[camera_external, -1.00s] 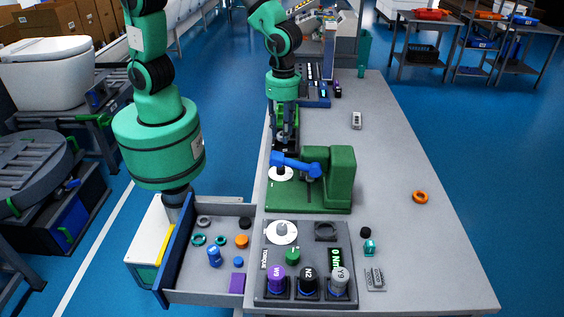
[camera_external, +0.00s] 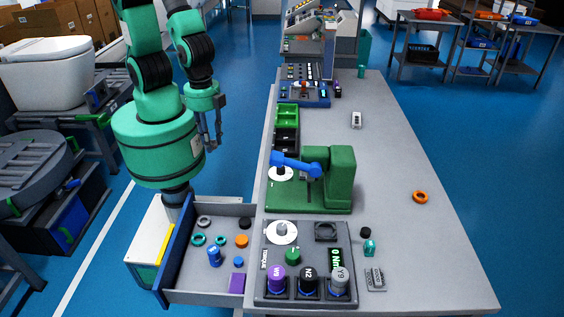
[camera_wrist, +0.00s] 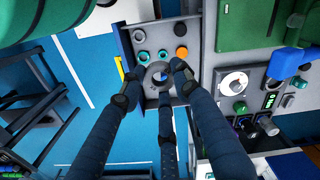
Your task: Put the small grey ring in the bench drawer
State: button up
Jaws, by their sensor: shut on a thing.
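The small grey ring (camera_wrist: 150,71) is pinched between the dark fingertips of my gripper (camera_wrist: 158,78) in the wrist view. My gripper also shows in the external view (camera_external: 212,143), left of the bench and above the far end of the drawer; the ring is too small to make out there. The bench drawer (camera_external: 207,299) is pulled open on the bench's left side.
The bench (camera_external: 400,260) carries a green fixture with a blue arm (camera_external: 335,180), a torque panel with bottles (camera_external: 300,262), and green and black bins (camera_external: 287,125). An orange ring (camera_external: 420,197) lies at right. The drawer's blue front (camera_external: 176,250) stands upright.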

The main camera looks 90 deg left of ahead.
notch_tip(320, 180, down, 2)
jog(key=shift+f, duration=0.2)
send_over(225, 224)
notch_tip(225, 224, down, 25)
dwell(1.7)
jog(key=shift+d, duration=0.1)
jog(key=shift+f+b, duration=1.45)
jog(key=shift+f, duration=1.6)
jog(key=shift+f+b, duration=0.5)
jog(key=shift+f, duration=1.4)
jog(key=shift+f, duration=0.2)
jog(key=o, duration=0.8)
